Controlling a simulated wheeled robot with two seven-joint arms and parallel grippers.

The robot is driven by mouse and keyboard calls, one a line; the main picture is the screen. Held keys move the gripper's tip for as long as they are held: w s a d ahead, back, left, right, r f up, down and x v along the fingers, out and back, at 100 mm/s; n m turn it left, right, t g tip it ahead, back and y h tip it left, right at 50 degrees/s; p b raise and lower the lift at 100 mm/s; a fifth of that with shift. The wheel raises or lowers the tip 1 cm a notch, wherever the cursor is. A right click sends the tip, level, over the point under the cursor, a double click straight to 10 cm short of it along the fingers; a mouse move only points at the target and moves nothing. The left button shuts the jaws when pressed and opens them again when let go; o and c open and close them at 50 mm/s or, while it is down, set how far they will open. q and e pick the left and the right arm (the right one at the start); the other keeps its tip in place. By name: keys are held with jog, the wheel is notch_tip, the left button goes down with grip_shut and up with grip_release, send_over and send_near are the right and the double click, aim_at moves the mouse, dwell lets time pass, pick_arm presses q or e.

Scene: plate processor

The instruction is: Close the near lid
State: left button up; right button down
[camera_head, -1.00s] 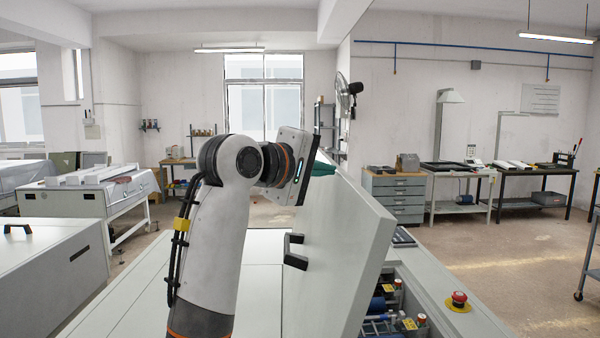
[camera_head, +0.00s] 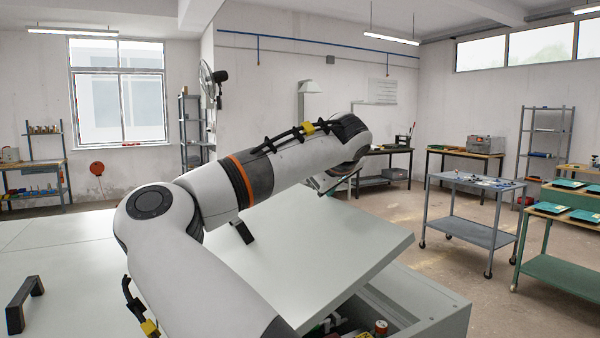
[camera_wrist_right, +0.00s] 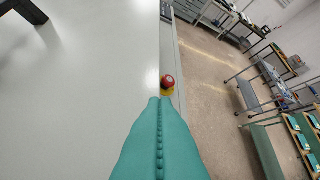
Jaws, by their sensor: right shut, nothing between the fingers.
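The near lid (camera_head: 340,240) is a pale grey panel with a dark handle (camera_head: 243,232). In the head view it is tilted at a low angle, with its right edge raised above the machine's open bay. My right arm reaches across above it, and its hand is mostly hidden at the far side. In the right wrist view the teal fingers of my right gripper (camera_wrist_right: 160,102) are shut and empty, over the lid's edge. The lid's surface (camera_wrist_right: 95,85) fills the left, with its handle (camera_wrist_right: 22,10) at top left. My left gripper is not in view.
Parts (camera_head: 380,328) show in the bay under the lid. A red button (camera_wrist_right: 168,80) on a yellow base sits by the machine's edge. Another dark handle (camera_head: 24,303) stands on the flat top at left. A grey cart (camera_head: 470,182) stands apart; the floor between is clear.

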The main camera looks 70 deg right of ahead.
pick_arm(q)
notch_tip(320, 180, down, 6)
jog(key=b, duration=0.5)
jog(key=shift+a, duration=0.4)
pick_arm(e)
jog(key=s+d+f+y, duration=0.1)
jog(key=d+f, duration=0.1)
jog(key=f, duration=0.4)
jog(key=s+d+f+m+t+y, duration=0.1)
jog(key=s+f, duration=0.1)
jog(key=f, duration=0.5)
jog(key=shift+d+f+m+t+y, duration=0.3)
jog(key=shift+d, duration=0.1)
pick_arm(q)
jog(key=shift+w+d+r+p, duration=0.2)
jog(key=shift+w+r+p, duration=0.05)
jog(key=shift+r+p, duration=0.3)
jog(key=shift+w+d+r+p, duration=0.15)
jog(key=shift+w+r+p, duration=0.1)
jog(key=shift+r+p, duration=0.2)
pick_arm(e)
jog(key=w+d+r+v, duration=0.1)
jog(key=d+r+v, duration=0.1)
jog(key=v, duration=1)
jog(key=shift+s+a+r, duration=0.2)
jog(key=shift+a, duration=0.05)
jog(key=shift+a, duration=0.1)
